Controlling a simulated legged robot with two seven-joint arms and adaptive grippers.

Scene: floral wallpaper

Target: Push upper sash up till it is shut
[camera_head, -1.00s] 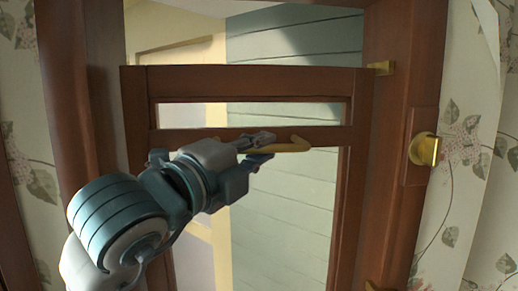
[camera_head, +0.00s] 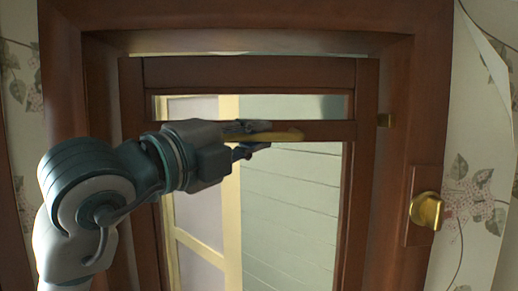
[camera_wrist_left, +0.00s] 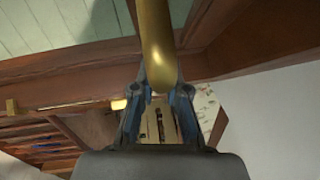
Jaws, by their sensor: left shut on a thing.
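The upper sash (camera_head: 250,72) is a brown wooden frame with glass, inside the wooden window frame. A narrow gap of light shows between its top rail and the frame's head in the head view. A yellow brass handle (camera_head: 282,136) runs along a crossbar of the sash. My left gripper (camera_head: 254,140) is shut on this handle from the left. In the left wrist view the handle (camera_wrist_left: 160,45) passes between the two fingers of my left gripper (camera_wrist_left: 158,92). My right gripper is in neither view.
A brass knob (camera_head: 426,210) on a wooden plate sits at the right jamb. Floral wallpaper (camera_head: 474,180) flanks the frame. Pale siding shows through the glass.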

